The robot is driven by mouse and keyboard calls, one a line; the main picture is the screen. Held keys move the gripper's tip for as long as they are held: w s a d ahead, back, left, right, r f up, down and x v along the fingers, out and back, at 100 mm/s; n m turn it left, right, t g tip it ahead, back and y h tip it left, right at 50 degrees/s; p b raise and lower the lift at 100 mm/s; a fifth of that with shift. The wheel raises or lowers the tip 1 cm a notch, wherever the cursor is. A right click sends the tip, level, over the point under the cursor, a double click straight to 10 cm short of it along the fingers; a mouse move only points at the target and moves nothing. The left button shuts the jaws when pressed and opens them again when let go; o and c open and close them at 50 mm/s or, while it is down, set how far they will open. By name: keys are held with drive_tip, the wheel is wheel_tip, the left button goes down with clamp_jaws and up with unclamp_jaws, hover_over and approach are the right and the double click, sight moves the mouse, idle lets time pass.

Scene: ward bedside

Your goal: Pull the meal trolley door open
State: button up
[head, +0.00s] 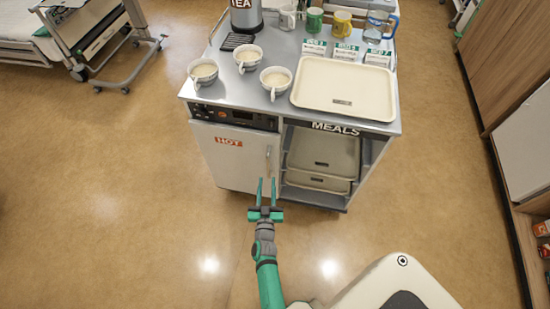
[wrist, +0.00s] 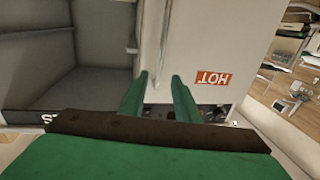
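The meal trolley (head: 333,205) stands ahead with its pale door (head: 215,160) on the left of its front. The door carries a red HOT label (head: 228,142) and looks closed. A slim upright handle (head: 268,156) is near the door's right edge. My gripper (head: 266,181) is open and empty, its two green fingers pointing at the handle. In the wrist view the door (wrist: 205,35) and the HOT label (wrist: 213,78) appear upside down, and the fingers (wrist: 160,77) spread below the handle's line. I cannot tell whether they touch it.
The trolley top holds several cups (head: 203,72), an empty tray (head: 345,90), mugs and a TEA urn (head: 246,15). Right of the door is an open bay with trays (head: 325,152). A bed (head: 25,45) is at the far left, wooden cabinets (head: 505,60) at right. The floor before the door is clear.

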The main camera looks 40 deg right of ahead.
sight(268, 164)
drive_tip(key=x, duration=1)
drive_tip(key=shift+w+d, duration=0.15)
